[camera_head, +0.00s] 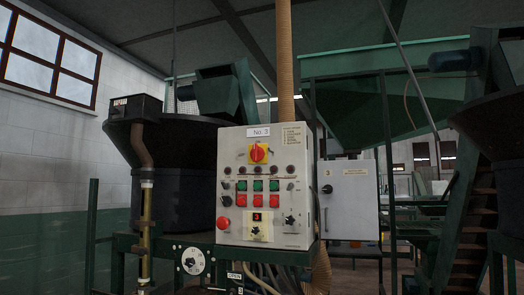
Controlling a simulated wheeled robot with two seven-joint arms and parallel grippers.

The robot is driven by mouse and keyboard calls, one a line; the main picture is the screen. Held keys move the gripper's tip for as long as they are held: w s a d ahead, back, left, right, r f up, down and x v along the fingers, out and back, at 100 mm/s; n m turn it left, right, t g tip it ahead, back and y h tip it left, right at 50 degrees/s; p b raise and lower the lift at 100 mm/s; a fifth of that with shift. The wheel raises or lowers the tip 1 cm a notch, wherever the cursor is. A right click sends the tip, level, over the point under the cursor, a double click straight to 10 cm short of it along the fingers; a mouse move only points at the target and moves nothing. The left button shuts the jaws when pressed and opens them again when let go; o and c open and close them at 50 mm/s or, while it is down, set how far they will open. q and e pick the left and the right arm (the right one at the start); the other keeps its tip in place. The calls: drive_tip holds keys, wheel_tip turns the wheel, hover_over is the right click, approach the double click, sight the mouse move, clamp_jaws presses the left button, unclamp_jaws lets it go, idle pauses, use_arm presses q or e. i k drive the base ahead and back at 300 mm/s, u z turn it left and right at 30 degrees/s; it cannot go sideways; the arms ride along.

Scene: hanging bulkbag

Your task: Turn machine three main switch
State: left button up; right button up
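The control box (285,215) of machine three stands in the middle of the head view, a light grey panel with a "No 3" label (259,132) at its top. The main switch (258,153) is a red rotary knob on a yellow plate in the upper part of the panel. Its red handle looks roughly upright. Neither of my grippers shows in this view, and nothing touches the switch.
Below the switch are green and red buttons (258,193), a red mushroom button (223,223) and black knobs. A grey cabinet (350,200) marked 3 stands to the right. A green frame rail (180,240) and a round dial (193,261) are below. Dark hoppers (175,170) stand behind.

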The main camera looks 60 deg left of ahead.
sight(257, 153)
drive_tip(key=u, duration=0.65)
drive_tip(key=i, duration=0.9)
drive_tip(key=u, duration=0.75)
